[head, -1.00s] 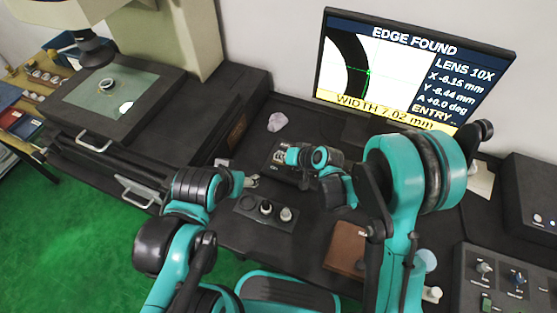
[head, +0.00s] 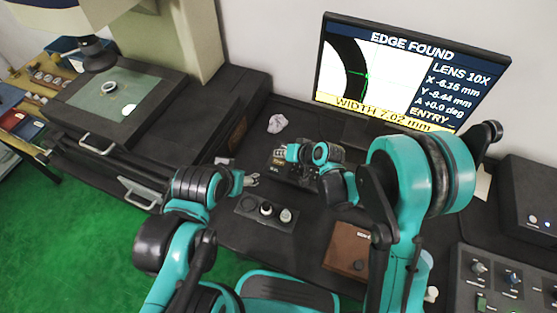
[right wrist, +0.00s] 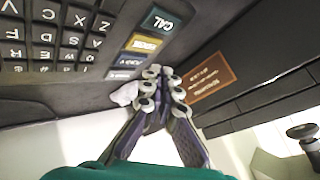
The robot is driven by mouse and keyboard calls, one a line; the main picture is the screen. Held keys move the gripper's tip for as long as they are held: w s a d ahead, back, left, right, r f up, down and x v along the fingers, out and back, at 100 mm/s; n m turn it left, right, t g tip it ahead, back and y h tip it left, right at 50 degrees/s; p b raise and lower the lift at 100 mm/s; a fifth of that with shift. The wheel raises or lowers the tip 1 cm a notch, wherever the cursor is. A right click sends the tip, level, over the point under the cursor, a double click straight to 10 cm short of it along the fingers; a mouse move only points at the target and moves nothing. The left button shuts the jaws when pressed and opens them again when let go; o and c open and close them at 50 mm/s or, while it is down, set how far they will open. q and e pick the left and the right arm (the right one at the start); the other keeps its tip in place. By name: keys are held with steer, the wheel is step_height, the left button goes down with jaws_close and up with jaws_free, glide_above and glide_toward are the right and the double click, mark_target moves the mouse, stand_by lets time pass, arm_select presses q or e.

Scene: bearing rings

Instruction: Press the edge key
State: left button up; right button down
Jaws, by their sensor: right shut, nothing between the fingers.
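The keypad (head: 290,172) lies on the bench below the monitor, largely covered by my right arm. In the right wrist view its letter keys (right wrist: 55,40) fill the top left, beside a column with a green CAL key (right wrist: 160,20), a yellow key (right wrist: 146,43) and a blue key (right wrist: 132,61). The labels on the yellow and blue keys are too small to read surely. My right gripper (right wrist: 163,85) is shut and empty, its tips close to this column; contact cannot be told. It shows in the head view (head: 280,155). My left gripper (head: 252,180) hangs left of the keypad, its jaws unclear.
The monitor (head: 410,70) reads EDGE FOUND and WIDTH 7.02 mm. A ring (head: 109,88) sits on the glass stage (head: 85,100) at left. A knob box (head: 266,210), a brown box (head: 346,248) and a crumpled pale lump (head: 277,123) lie near my arms. A control panel (head: 500,280) is at right.

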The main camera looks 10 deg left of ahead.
mark_target(280, 163)
steer(key=shift+r+p, duration=0.9)
steer(key=shift+r, duration=0.8)
